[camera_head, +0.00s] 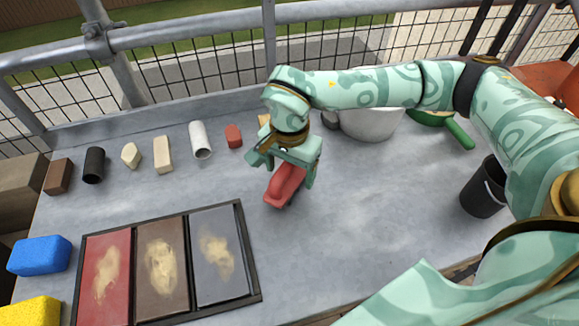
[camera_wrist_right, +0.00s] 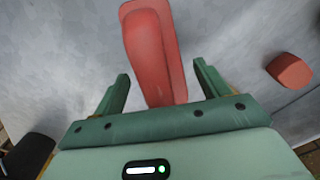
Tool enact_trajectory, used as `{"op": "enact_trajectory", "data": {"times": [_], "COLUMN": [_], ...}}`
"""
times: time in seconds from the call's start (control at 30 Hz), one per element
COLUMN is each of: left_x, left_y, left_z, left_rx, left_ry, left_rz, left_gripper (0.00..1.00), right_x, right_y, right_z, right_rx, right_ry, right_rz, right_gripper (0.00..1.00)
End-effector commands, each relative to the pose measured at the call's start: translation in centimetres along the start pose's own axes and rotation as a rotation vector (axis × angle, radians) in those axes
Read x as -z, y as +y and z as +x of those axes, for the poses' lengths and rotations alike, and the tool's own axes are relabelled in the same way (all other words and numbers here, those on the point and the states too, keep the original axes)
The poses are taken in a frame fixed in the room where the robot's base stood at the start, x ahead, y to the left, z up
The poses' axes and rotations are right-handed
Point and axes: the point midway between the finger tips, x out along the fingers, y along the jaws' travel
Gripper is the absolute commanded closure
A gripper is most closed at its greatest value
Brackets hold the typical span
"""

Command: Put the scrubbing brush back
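A red, elongated object (camera_head: 286,184) that looks like the scrubbing brush lies on the grey work surface, right of the panel tray. No bristles can be made out. It also shows in the right wrist view (camera_wrist_right: 152,50), its near end reaching between my fingers. My right gripper (camera_head: 284,170) is over it, pointing down; it also shows in the wrist view (camera_wrist_right: 162,88). Its fingers are spread, one on each side of the red object, with a visible gap to each. My left gripper is not in view.
A black-framed tray (camera_head: 254,262) holds three smeared panels. Blue (camera_head: 40,256) and yellow (camera_head: 32,311) sponges lie left. Small pieces, including a red one (camera_head: 233,136), line the back. The front middle is clear.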

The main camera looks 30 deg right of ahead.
Motion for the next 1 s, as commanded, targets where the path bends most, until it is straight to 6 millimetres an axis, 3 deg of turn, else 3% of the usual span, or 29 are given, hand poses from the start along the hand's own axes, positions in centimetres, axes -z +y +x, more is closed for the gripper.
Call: {"op": "enact_trajectory", "data": {"times": [0.33, 0.73, 1.0], "left_x": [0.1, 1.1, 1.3], "left_y": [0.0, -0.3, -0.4], "left_z": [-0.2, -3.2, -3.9], "left_rx": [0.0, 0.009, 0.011], "left_ry": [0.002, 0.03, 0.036], "left_rz": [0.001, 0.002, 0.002], "left_gripper": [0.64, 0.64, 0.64], "right_x": [0.0, 0.0, 0.0], "right_y": [0.0, -0.1, 0.0], "right_z": [-0.7, -9.5, -12.3], "right_rx": [0.003, 0.007, 0.002], "right_ry": [0.001, 0.004, 0.0], "right_rz": [0.0, -0.001, 0.001], "right_gripper": [0.26, 0.26, 0.26]}}
